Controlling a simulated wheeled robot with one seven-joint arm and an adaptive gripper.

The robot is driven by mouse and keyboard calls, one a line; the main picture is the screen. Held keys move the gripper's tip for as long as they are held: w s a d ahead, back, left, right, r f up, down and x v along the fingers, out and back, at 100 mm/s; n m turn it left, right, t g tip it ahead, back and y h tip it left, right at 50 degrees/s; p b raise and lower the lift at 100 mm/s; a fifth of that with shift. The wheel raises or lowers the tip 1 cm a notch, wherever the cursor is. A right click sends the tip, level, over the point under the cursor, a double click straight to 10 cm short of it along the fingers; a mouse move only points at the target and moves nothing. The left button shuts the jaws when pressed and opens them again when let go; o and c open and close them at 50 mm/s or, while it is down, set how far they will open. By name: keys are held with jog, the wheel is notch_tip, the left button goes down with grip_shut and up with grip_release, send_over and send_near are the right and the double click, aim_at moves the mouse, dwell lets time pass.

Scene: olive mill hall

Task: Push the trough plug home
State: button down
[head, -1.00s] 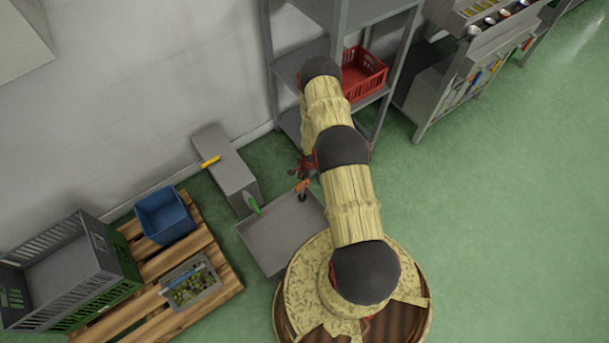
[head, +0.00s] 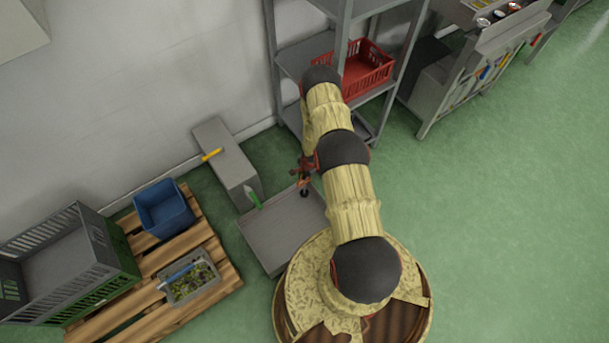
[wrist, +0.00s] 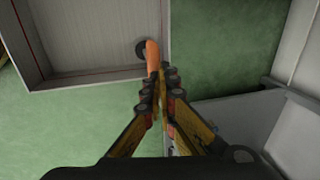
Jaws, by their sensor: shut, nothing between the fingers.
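The trough (head: 275,245) is a shallow grey tray low by the floor, just ahead of my base. The plug (wrist: 152,56) has an orange handle and a dark round foot, and sits at the trough's corner near the wall of the tray. In the head view its dark foot (head: 304,192) shows just below my gripper (head: 305,173). In the wrist view my gripper (wrist: 165,82) is shut and empty, its tips close to the handle's near end. I cannot tell whether they touch it, nor how deep the plug sits.
A grey box unit (head: 228,165) with a yellow handle and a green lever (head: 253,199) stands left of the trough. A pallet (head: 215,290) with crates is farther left. A shelf rack (head: 300,60) holding a red crate (head: 368,68) stands behind my arm. Open green floor lies right.

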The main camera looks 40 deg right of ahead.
notch_tip(320, 180, down, 3)
jog(key=shift+f+b, duration=0.2)
jog(key=shift+b, duration=0.25)
jog(key=shift+r, duration=0.2)
jog(key=shift+r+p, duration=0.3)
jog(key=shift+p, duration=0.15)
jog(key=s+r+p, duration=0.3)
jog(key=r+p, duration=0.3)
jog(key=r, duration=0.7)
jog(key=shift+a, duration=0.15)
